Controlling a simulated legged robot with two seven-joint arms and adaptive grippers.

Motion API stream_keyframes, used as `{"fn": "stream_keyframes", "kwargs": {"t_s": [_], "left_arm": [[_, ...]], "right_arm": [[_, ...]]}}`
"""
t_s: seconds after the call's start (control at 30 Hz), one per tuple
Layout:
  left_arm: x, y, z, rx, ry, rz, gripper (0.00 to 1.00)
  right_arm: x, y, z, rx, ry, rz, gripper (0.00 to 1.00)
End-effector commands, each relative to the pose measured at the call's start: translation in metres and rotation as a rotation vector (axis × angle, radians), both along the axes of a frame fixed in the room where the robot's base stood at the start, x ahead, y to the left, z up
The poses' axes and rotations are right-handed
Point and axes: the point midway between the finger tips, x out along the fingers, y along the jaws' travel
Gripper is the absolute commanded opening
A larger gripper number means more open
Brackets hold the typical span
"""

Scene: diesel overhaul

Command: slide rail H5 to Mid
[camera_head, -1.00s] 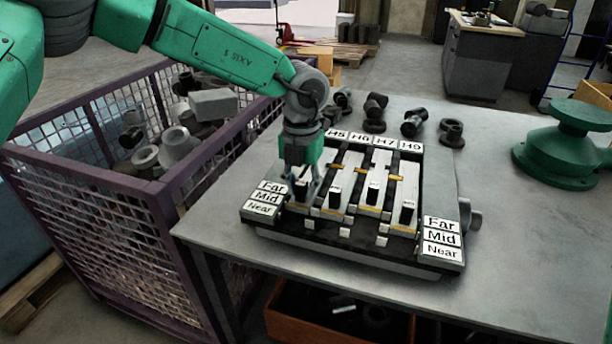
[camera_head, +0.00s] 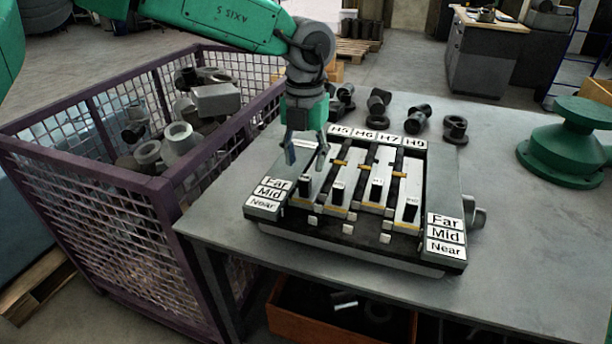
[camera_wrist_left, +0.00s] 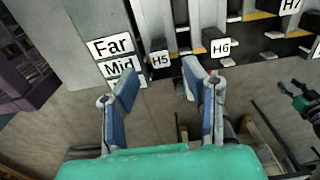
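The slide-rail panel (camera_head: 350,232) lies on the table with H5 to H9 name plates along its back. The black H5 handle (camera_head: 304,187) is on the leftmost rail, beside the left Far, Mid and Near plates (camera_head: 269,193). In the left wrist view the H5 handle (camera_wrist_left: 159,58) shows roughly level with the Far and Mid plates (camera_wrist_left: 115,56); its exact stop is hard to tell. My left gripper (camera_head: 305,160) is open and empty above the panel, apart from the handle. Its spread fingers show in the left wrist view (camera_wrist_left: 160,82).
The H6 handle (camera_head: 338,191) stands close to the right of H5. A purple mesh crate (camera_head: 120,200) of metal parts is left of the table. Black fittings (camera_head: 378,105) lie behind the panel, and a green flanged part (camera_head: 565,145) stands at the right.

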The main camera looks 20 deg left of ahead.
Motion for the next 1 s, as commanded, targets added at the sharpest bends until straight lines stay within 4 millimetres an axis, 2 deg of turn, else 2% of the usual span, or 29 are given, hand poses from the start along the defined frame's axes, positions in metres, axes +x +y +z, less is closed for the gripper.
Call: {"fn": "stream_keyframes", "kwargs": {"t_s": [0.1,0.33,0.5,1.0], "left_arm": [[0.001,0.000,0.026,0.000,-0.003,0.000,0.40],[0.001,0.000,0.055,0.000,0.000,0.001,0.40],[0.000,0.000,0.060,0.000,0.001,0.000,0.40],[0.000,0.000,0.060,0.001,0.000,0.000,0.40]], "right_arm": [[0.000,0.000,0.000,0.000,0.000,0.000,0.40],[0.001,0.000,0.000,0.000,0.001,0.000,0.40],[0.001,0.000,0.000,0.000,0.000,0.000,0.40],[0.003,0.000,-0.001,0.000,0.003,0.000,0.40]]}}
